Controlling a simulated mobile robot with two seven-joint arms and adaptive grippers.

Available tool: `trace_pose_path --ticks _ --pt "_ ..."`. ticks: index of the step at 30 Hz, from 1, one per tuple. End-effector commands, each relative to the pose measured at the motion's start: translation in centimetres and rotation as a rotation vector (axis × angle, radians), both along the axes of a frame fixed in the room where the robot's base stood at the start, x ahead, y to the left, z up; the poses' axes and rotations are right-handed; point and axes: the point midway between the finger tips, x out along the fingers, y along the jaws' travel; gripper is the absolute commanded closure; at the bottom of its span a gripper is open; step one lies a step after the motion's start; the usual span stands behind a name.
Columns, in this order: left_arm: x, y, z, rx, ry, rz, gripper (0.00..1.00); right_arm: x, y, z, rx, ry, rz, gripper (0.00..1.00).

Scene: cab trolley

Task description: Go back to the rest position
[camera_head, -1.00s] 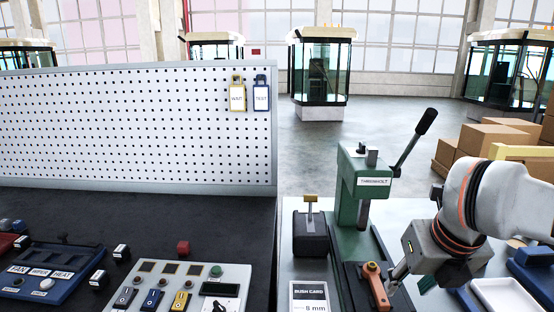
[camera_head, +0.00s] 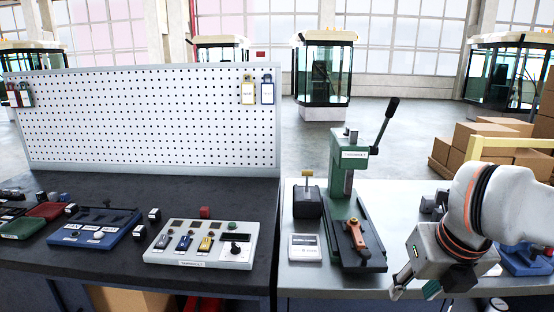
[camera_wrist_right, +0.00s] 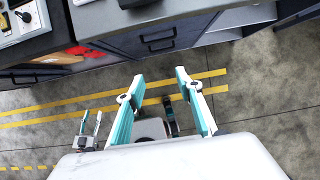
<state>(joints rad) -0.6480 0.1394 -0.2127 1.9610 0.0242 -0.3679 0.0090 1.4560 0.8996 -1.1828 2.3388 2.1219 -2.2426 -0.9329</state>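My right gripper (camera_head: 415,288) hangs at the front edge of the light bench, right of the green press (camera_head: 343,190), and is clear of it. In the right wrist view the right gripper (camera_wrist_right: 159,76) has its two teal-and-white fingers wide apart, with nothing between them and the floor below. My left gripper is out of the head view. A small gripper that looks like my left one (camera_wrist_right: 90,128) shows in the right wrist view, its fingers apart and empty. An orange-handled piece (camera_head: 357,236) lies on the press base.
A dark bench (camera_head: 110,265) with a control panel (camera_head: 193,256) and blue tray (camera_head: 92,238) stands left. Cardboard boxes (camera_head: 490,140) stand behind right. Floor before the benches is open.

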Motion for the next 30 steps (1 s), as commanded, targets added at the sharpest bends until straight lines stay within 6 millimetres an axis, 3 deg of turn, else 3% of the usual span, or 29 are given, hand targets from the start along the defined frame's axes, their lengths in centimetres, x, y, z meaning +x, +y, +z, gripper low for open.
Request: trace_pose_path --ticks 8,14,21,25,30 --pt "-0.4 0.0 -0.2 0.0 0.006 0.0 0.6 0.6 4.6 -3.4 0.199 0.036 -0.118 0.64" --pt "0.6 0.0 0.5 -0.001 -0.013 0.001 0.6 1.2 9.4 -6.6 0.421 0.087 -0.263 0.64" --pt "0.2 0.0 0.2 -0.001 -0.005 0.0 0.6 2.2 16.1 -10.8 0.787 0.195 -0.547 0.64" --pt "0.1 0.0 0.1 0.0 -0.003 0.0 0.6 3.0 18.5 -12.9 0.979 0.254 -0.724 0.64" --pt "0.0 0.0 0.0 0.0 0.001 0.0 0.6 4.0 20.0 -16.0 1.209 0.32 -0.976 0.64"
